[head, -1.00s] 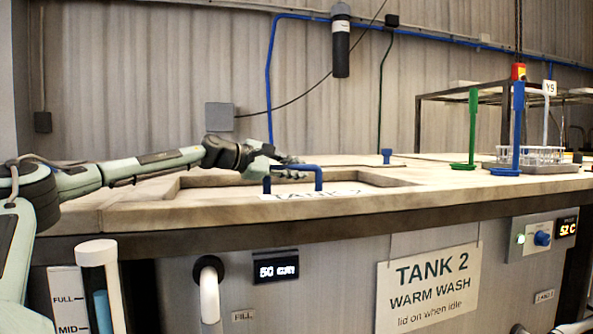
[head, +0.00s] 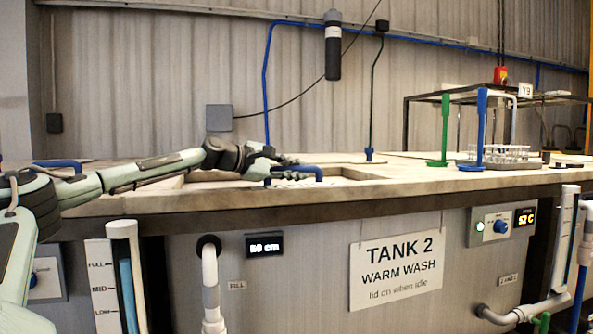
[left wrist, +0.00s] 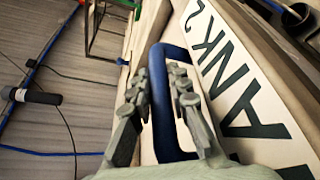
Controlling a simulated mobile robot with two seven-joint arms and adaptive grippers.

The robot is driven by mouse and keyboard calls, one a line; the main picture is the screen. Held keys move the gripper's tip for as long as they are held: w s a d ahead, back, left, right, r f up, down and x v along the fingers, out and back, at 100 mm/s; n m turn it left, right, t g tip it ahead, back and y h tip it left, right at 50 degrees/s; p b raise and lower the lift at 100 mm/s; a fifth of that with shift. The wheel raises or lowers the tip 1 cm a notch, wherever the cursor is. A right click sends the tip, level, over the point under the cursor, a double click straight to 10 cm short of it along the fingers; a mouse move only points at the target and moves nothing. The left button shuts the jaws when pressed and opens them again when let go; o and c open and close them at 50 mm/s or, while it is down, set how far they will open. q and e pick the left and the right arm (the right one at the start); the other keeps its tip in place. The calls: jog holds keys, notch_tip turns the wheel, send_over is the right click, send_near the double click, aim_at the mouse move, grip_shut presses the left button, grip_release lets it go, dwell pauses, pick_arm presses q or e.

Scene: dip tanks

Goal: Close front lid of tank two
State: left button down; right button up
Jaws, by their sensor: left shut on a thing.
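The blue handle (head: 308,169) of the tank two lid stands just above the tank's front rim. My left gripper (head: 288,161) reaches it from the left. In the left wrist view my left gripper's fingers (left wrist: 156,92) are shut on the upright bar of the same handle (left wrist: 160,115), one finger on each side. I cannot tell the lid's exact angle from these views. My right gripper is not in view.
The tank top (head: 140,205) surrounds a recessed opening. A TANK 2 sign (head: 398,268) hangs on the front. Green (head: 444,130) and blue (head: 481,125) upright handles and a wire rack (head: 505,155) stand to the right. A white pipe (head: 210,285) protrudes at the front.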

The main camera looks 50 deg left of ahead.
pick_arm(q)
jog(key=shift+d+f, duration=0.2)
jog(key=shift+d, duration=0.1)
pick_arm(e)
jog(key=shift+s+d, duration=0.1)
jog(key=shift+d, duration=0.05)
pick_arm(q)
jog(key=c, duration=1.5)
grip_release()
jog(key=shift+s+r, duration=0.1)
jog(key=shift+r, duration=0.05)
jog(key=shift+o, duration=0.3)
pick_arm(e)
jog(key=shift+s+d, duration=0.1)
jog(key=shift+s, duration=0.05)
pick_arm(q)
jog(key=shift+a, duration=0.15)
